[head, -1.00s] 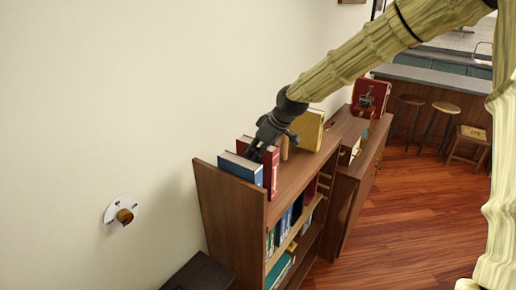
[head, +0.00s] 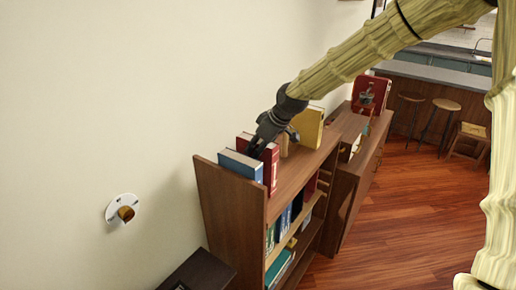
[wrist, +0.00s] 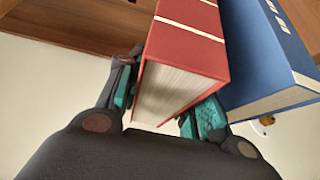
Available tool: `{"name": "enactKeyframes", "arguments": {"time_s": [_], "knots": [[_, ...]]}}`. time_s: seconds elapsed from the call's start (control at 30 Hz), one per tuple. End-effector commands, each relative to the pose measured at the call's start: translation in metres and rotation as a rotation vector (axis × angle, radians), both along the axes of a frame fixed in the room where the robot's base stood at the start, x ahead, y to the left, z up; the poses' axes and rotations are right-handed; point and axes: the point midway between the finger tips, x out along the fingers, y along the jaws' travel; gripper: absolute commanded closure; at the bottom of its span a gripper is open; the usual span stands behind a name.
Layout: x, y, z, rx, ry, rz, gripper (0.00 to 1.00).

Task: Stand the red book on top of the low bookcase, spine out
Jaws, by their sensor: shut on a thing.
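The red book (head: 272,169) is upright on top of the low bookcase (head: 229,204), at its near end, just right of a blue book (head: 240,166). Its red side with pale marks faces the room in the head view. My gripper (head: 258,148) is shut on the red book from above and behind. In the wrist view the fingers (wrist: 163,103) lie on both covers of the red book (wrist: 188,35), with its page edges toward my palm. The blue book (wrist: 268,50) is close on the right. Whether the red book's base touches the top is hidden.
A longer cabinet (head: 365,155) beyond carries a red object (head: 370,93). Stools (head: 440,115) and open floor lie right.

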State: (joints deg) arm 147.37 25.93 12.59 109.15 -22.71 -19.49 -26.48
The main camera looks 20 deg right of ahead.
Motion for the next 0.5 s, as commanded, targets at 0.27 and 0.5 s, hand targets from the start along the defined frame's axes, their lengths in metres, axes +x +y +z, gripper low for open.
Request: {"name": "enactKeyframes", "arguments": {"time_s": [0.27,0.5], "knots": [[0.0007,0.0003,0.0002,0.000,-0.002,0.000,1.00],[0.0006,0.0002,-0.0023,0.000,-0.002,0.000,1.00]]}}
